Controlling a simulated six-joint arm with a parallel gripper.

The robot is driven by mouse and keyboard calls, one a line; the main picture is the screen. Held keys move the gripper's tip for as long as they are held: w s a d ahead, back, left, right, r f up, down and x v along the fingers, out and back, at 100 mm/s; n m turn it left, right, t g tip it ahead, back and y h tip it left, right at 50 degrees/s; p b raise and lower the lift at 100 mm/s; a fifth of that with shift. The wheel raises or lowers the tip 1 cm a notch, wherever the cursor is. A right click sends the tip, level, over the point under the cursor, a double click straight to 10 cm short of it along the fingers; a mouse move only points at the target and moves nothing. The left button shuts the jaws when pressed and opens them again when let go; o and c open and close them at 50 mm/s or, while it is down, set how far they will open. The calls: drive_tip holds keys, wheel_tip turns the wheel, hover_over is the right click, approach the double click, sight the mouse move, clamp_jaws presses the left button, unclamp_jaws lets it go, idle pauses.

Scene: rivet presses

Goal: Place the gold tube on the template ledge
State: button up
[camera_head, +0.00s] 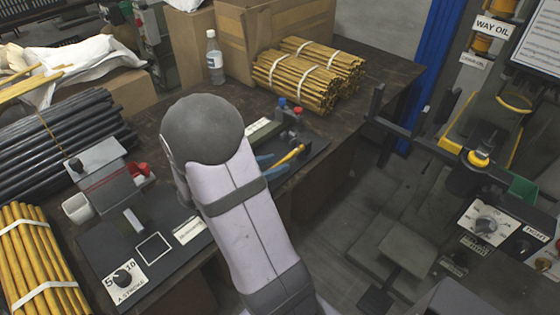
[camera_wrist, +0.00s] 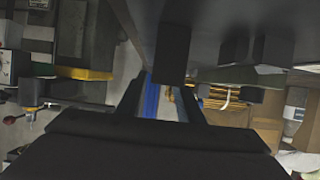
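In the wrist view, two dark fingers of my gripper (camera_wrist: 164,92) stand apart, with background visible between them. In the head view my pale arm link hides the middle of the bench, and my gripper is out of sight. No single gold tube is clearly visible. Strapped bundles of gold tubes lie on the bench at the back (camera_head: 308,75) and at the left (camera_head: 38,262). I cannot make out the template ledge with certainty.
A press with a dial (camera_head: 488,222) stands at the right. A smaller station (camera_head: 125,280) sits at the lower left beside black rods (camera_head: 60,140). A bottle (camera_head: 214,58) and cardboard box (camera_head: 275,30) stand at the back. A dark block (camera_wrist: 170,55) hangs close in the wrist view.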

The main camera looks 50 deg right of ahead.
drive_tip(key=p+v, duration=0.1)
drive_tip(key=v, duration=0.7)
drive_tip(key=shift+a, duration=0.15)
